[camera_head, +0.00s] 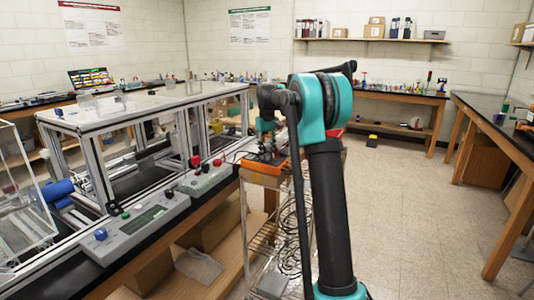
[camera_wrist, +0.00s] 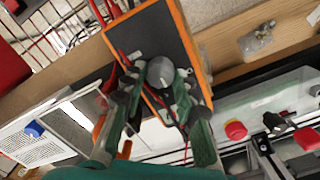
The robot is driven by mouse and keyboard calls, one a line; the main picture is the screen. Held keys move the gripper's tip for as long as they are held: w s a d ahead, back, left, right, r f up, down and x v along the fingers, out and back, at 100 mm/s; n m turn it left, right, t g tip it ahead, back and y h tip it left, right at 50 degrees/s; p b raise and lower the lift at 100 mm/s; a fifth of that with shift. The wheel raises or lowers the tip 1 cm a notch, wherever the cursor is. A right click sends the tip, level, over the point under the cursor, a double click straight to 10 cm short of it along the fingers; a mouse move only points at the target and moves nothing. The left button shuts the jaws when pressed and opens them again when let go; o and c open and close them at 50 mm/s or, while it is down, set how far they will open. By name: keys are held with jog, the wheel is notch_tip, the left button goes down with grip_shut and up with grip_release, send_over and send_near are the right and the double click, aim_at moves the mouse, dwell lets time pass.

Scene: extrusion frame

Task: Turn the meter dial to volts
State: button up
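The meter (camera_wrist: 148,38) has a dark face and an orange rim. It fills the upper middle of the wrist view and shows as an orange block (camera_head: 262,163) in the head view. Its round grey dial (camera_wrist: 160,72) carries a light pointer mark; I cannot read any markings around it. My gripper (camera_wrist: 158,74) is open, with one green-grey finger on each side of the dial. The fingers look close to the dial; I cannot tell whether either touches it. In the head view my gripper (camera_head: 266,142) points down over the meter, and the dial is hidden.
Red leads (camera_wrist: 125,55) run beside and across the meter. A wire rack (camera_head: 262,225) stands below it. A bench with a frame enclosure (camera_head: 140,112) and a grey control box (camera_head: 135,228) lies left. Open floor (camera_head: 405,210) is at right.

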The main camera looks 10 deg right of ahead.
aim_at(267, 155)
jog(key=o, duration=0.4)
jog(key=shift+c, duration=0.2)
notch_tip(267, 155, up, 12)
jog(key=shift+s, duration=0.1)
dwell(0.4)
jog(key=s+d+f+m+t, duration=0.1)
jog(key=s+f, duration=0.9)
jog(key=s, duration=0.4)
jog(key=s+d+f+m+t, duration=0.1)
jog(key=s+f, duration=1)
jog(key=s, duration=0.3)
jog(key=s+d+f+m+t, duration=0.1)
jog(key=s+d+f+t, duration=0.1)
jog(key=s+f, duration=0.8)
jog(key=s, duration=0.4)
jog(key=shift+f, duration=0.3)
